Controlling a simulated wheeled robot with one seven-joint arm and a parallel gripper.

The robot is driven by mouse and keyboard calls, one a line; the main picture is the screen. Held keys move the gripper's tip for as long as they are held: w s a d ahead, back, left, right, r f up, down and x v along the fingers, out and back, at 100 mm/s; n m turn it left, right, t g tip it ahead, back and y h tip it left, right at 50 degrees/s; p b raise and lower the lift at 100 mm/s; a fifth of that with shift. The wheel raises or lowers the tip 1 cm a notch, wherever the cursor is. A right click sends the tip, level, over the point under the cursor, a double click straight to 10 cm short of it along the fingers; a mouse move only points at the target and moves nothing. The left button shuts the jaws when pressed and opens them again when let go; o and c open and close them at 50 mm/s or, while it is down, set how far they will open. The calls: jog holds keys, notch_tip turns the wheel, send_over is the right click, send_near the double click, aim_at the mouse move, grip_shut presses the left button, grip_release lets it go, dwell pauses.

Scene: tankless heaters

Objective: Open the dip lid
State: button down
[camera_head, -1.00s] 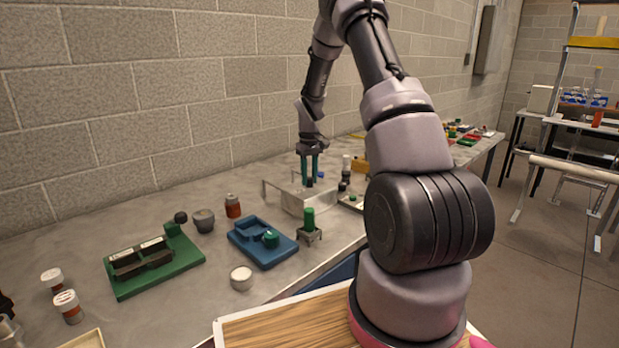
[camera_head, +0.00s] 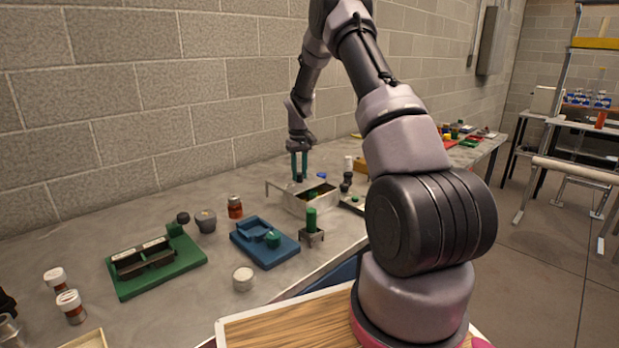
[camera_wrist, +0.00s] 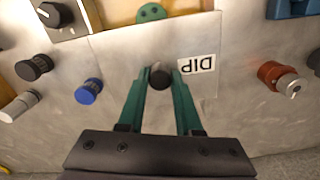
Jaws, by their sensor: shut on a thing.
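The dip lid (camera_head: 280,186) is a flat metal plate with a black knob (camera_wrist: 160,79) and a white DIP label (camera_wrist: 197,64), upside down in the wrist view. The lid sits shifted left over a metal box (camera_head: 300,206), whose right part is uncovered. A green round thing (camera_wrist: 151,13) shows inside the box beyond the lid's edge. My gripper (camera_head: 299,178) is above the lid, its green fingers pointing down. In the wrist view my gripper (camera_wrist: 160,74) is shut on the knob, one finger on each side.
Close in front stand a green-topped piece on a small stand (camera_head: 311,228) and a blue tray block (camera_head: 262,242). A grey pot (camera_head: 205,221) and a brown jar (camera_head: 235,207) stand to the left. The block wall (camera_head: 150,100) runs behind the bench.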

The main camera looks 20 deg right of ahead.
aim_at(291, 178)
jog(key=w, duration=0.1)
jog(key=w+a, duration=0.1)
jog(key=w, duration=0.2)
jog(key=shift+w+a, duration=0.3)
jog(key=shift+a, duration=0.1)
jog(key=c, duration=0.6)
grip_release()
notch_tip(291, 178, up, 11)
jog(key=shift+f, duration=0.1)
